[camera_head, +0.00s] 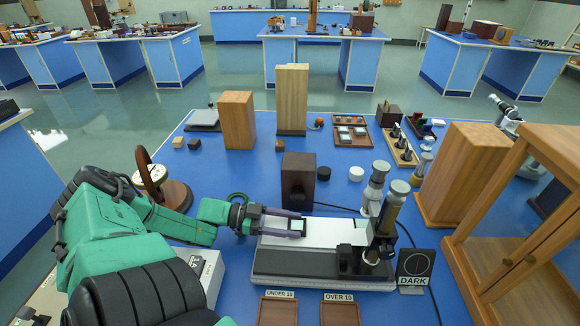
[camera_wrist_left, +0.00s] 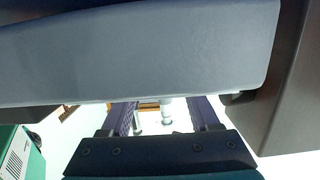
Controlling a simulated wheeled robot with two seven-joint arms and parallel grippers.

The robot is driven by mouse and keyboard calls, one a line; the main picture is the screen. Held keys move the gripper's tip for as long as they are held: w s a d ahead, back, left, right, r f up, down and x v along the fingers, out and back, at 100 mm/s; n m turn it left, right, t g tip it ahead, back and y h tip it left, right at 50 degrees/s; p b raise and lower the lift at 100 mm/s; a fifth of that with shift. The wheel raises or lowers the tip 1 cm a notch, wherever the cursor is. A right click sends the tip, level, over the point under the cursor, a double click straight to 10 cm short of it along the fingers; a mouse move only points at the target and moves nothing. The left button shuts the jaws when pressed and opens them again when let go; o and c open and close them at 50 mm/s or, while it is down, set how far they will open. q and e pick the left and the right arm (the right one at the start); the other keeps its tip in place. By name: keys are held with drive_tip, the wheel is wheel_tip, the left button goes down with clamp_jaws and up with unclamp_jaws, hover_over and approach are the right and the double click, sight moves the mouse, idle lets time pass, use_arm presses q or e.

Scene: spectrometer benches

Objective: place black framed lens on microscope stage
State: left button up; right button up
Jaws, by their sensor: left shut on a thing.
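My left gripper (camera_head: 301,226) reaches in from the left over a flat white stage plate (camera_head: 324,235) on the dark base of a microscope-like instrument (camera_head: 388,212). Its fingers are shut on a small dark thing near their tips, which I take for the black framed lens; it is mostly hidden. It is low over the plate's left part; I cannot tell whether it touches. In the left wrist view the two fingers (camera_wrist_left: 168,112) stand apart against a bright background, and the lens is not clear between them. My right gripper is not in view.
A dark brown box (camera_head: 298,180) stands just behind the gripper. Metal columns rise at the instrument's right end, beside a DARK sign (camera_head: 414,268). Two trays (camera_head: 341,312) lie in front. A wooden frame case (camera_head: 520,235) blocks the right.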

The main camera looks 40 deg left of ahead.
use_arm(q)
drive_tip(key=shift+f, duration=0.1)
drive_tip(key=o, duration=1.2)
drive_tip(key=shift+o, duration=0.8)
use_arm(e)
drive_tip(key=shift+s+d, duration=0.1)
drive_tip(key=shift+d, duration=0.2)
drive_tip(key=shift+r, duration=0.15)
use_arm(q)
drive_tip(key=shift+s+a+r, duration=0.1)
drive_tip(key=shift+a+r, duration=0.1)
drive_tip(key=shift+r, duration=0.1)
drive_tip(key=p+v, duration=0.3)
drive_tip(key=v, duration=0.8)
drive_tip(key=shift+s+a, duration=0.25)
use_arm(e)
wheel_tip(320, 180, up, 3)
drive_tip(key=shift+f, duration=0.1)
